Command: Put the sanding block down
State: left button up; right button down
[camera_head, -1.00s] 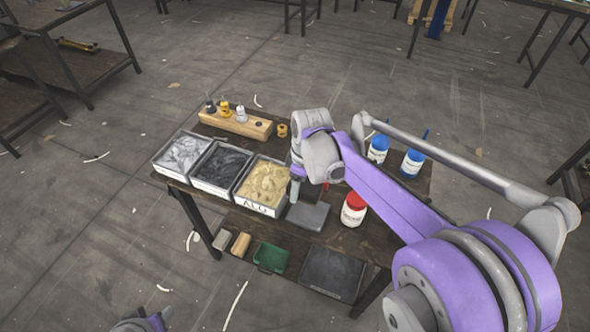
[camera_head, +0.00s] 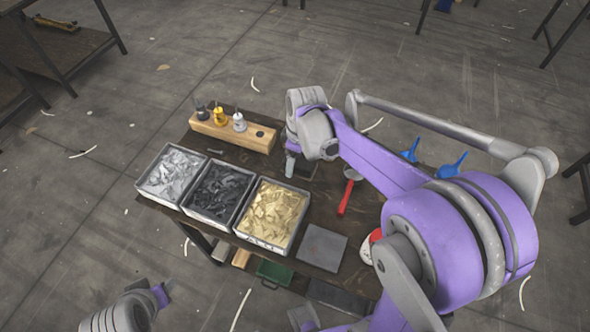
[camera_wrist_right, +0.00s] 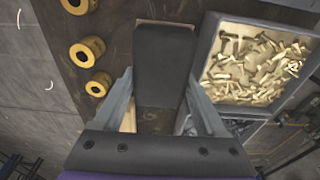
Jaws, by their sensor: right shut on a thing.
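The sanding block (camera_wrist_right: 163,65) is a dark grey block with a thin tan edge at its far end. In the right wrist view it lies between the two fingers of my right gripper (camera_wrist_right: 160,108), which is shut on it above the brown table top. In the head view my right gripper (camera_head: 292,166) points down behind the tray of brass-coloured rivets; a dark shape (camera_head: 305,170) shows beside it, partly hidden by the arm. I cannot tell whether the block touches the table. My left gripper (camera_head: 168,288) is at the lower left, away from the table; its jaws are unclear.
Three trays of silver (camera_head: 172,172), dark (camera_head: 221,191) and brass-coloured rivets (camera_head: 272,213) stand left of a flat grey plate (camera_head: 322,247). A wooden holder with bottles (camera_head: 233,131) is behind. Yellow rings (camera_wrist_right: 87,51) lie near the block.

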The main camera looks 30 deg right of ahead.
aim_at(294, 179)
jog(key=shift+s+f, duration=0.25)
jog(key=shift+f, duration=0.9)
jog(key=shift+w+f, duration=0.1)
jog(key=shift+f, duration=1.9)
jog(key=shift+f+b, duration=0.15)
jog(key=shift+b, duration=0.2)
jog(key=shift+c, duration=1.1)
grip_release()
